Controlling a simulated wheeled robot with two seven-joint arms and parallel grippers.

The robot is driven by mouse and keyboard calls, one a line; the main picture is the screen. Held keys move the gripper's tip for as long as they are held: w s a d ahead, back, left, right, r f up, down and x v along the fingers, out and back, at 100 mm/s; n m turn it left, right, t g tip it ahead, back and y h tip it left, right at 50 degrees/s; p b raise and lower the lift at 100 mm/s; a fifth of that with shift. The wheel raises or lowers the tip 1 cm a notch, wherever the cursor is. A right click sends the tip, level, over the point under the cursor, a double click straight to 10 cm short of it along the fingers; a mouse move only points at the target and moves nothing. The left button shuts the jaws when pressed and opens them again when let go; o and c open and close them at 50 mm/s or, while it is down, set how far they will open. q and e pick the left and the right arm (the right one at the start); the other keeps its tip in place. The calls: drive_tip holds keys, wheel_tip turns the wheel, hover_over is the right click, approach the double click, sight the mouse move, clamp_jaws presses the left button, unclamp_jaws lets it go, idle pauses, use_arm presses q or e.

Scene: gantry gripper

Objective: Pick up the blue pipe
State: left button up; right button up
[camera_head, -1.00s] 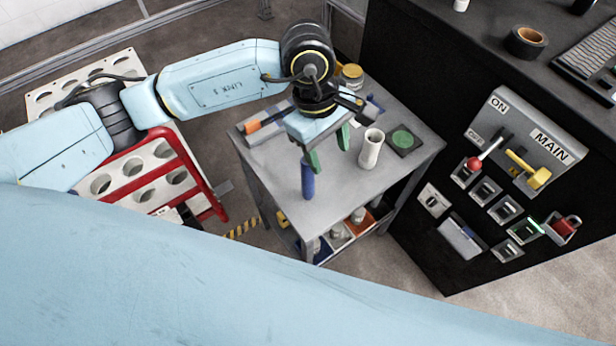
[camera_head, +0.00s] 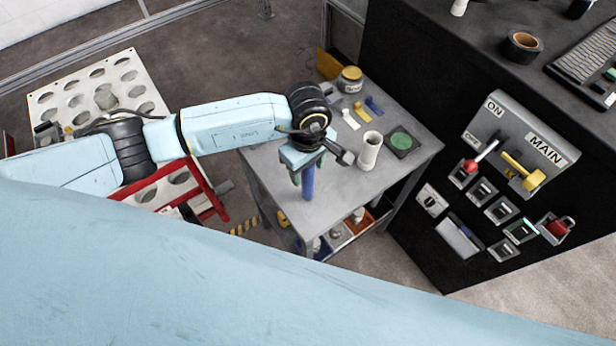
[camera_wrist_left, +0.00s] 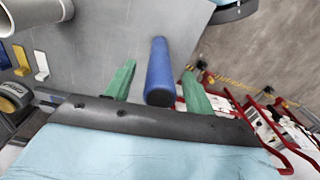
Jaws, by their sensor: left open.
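The blue pipe (camera_head: 309,183) stands upright near the front left edge of the grey table. It also shows in the left wrist view (camera_wrist_left: 159,72), between the two green fingers. My left gripper (camera_head: 301,172) is open and directly over the pipe in the head view. In the left wrist view the left gripper (camera_wrist_left: 158,88) has a finger on each side of the pipe, with a gap on both sides. I cannot tell how far down the fingers reach. My right gripper is not in view.
A white pipe (camera_head: 370,150) stands on the grey table (camera_head: 345,185) to the right, near a dark square with a green disc (camera_head: 401,140). A jar (camera_head: 350,79) stands behind. A red-framed rack (camera_head: 205,190) is left; a black control cabinet (camera_head: 400,90) is right.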

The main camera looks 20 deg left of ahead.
use_arm(q)
drive_tip(key=shift+f, duration=1.15)
drive_tip(key=c, duration=1)
